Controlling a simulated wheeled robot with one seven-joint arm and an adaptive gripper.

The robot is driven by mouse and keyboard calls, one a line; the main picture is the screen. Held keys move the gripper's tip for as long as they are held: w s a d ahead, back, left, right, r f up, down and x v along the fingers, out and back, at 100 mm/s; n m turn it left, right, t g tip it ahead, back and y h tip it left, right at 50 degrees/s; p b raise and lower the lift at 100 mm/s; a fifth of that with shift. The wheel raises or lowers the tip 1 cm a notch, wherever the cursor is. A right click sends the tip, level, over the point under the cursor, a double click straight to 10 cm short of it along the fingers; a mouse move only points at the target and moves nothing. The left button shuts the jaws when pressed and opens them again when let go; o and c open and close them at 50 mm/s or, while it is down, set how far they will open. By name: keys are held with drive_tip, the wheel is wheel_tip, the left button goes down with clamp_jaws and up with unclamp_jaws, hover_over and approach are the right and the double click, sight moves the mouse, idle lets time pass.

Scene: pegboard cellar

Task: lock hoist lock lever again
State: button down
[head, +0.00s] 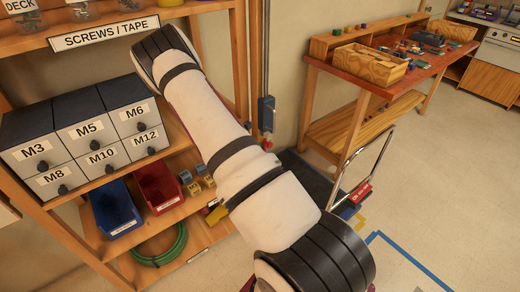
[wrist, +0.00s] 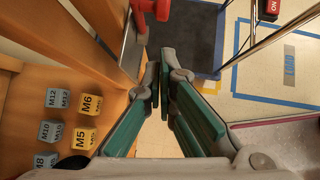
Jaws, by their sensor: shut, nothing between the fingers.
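A grey-blue box (head: 267,114) with a small red knob (head: 267,143) under it is fixed to the upright pole beside the shelf in the head view. It looks like the hoist lock. In the wrist view, a red part with a rounded end (wrist: 161,9) shows at the top, and I take it for the lock lever; its setting cannot be told. My gripper (wrist: 159,76) is shut and empty, its fingertips just below this red part in the picture. I cannot tell whether they touch it.
The wooden shelf (head: 190,215) holds labelled drawers (head: 83,130), a blue bin (head: 115,208), a red bin (head: 158,188) and small labelled blocks (wrist: 92,104). A metal handle frame with a red sign (head: 360,191) stands right of my arm. A workbench (head: 375,88) is behind.

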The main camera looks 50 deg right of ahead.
drive_tip(key=v, duration=0.8)
drive_tip(key=shift+d+r, duration=0.2)
drive_tip(key=shift+r, duration=0.3)
drive_tip(key=s+a+r+m+t+y, duration=0.15)
drive_tip(key=a+r+m, duration=0.35)
drive_tip(key=a+r, duration=0.5)
drive_tip(key=s+a+r+m+t+y, duration=0.1)
drive_tip(key=s+a+r+m, duration=0.3)
drive_tip(key=r, duration=0.9)
drive_tip(key=s+a+r+m+t+y, duration=0.1)
drive_tip(key=s+a+r+m, duration=0.3)
drive_tip(key=s+a, duration=0.4)
drive_tip(key=s+a+r+m+t+y, duration=0.2)
drive_tip(key=s+a+r+m+y, duration=0.2)
drive_tip(key=s+a, duration=0.5)
drive_tip(key=a+r, duration=0.1)
drive_tip(key=a, duration=0.2)
drive_tip(key=shift+a+r+y, duration=0.3)
drive_tip(key=shift+r+y, duration=0.05)
drive_tip(key=shift+r, duration=0.05)
